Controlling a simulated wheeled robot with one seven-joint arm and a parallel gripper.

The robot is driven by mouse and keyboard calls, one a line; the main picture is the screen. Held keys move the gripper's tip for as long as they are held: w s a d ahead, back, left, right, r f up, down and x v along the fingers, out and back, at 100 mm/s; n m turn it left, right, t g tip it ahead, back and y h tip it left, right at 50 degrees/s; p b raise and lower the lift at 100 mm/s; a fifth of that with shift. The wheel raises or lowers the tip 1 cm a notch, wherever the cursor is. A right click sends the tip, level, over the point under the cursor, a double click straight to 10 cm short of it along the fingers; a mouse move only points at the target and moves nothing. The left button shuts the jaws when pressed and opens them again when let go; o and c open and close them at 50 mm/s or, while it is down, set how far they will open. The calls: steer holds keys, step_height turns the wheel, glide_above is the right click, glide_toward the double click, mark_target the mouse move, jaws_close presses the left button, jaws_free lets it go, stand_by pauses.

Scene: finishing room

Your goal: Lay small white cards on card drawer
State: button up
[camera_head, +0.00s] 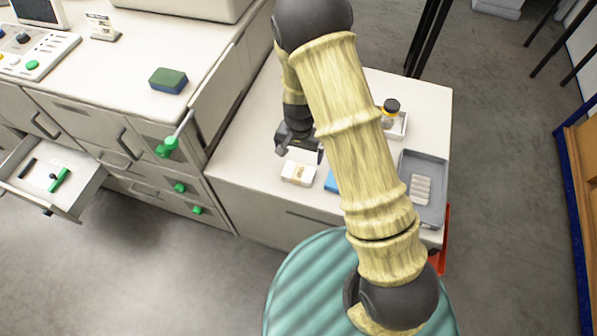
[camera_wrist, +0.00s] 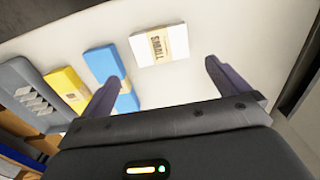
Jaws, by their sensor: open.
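The small white cards (camera_head: 298,173) are a banded pack lying flat on the white table top. In the wrist view the pack (camera_wrist: 174,50) has a tan band reading "SMALL". My gripper (camera_head: 299,146) is open and empty, above the table close to the pack. In the wrist view the gripper (camera_wrist: 160,77) has its fingers apart, with the pack showing beyond the fingertips and not between them. An open drawer (camera_head: 82,198) at the left holds a black item and a green item. I cannot tell whether it is the card drawer.
A blue pack (camera_wrist: 105,63) and a yellow pack (camera_wrist: 66,90) lie beside the cards. A grey tray (camera_head: 436,160) with white pieces and a dark-capped jar (camera_head: 391,108) are at the right.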

steer(key=p, duration=0.1)
glide_above(299, 171)
steer(key=shift+f, duration=2.7)
steer(key=shift+f+p, duration=1.2)
steer(key=shift+f, duration=1.4)
steer(key=c, duration=0.9)
steer(key=shift+o, duration=0.2)
steer(key=shift+r, duration=0.1)
step_height(299, 171, up, 10)
steer(key=b, duration=0.2)
steer(key=shift+b, duration=0.35)
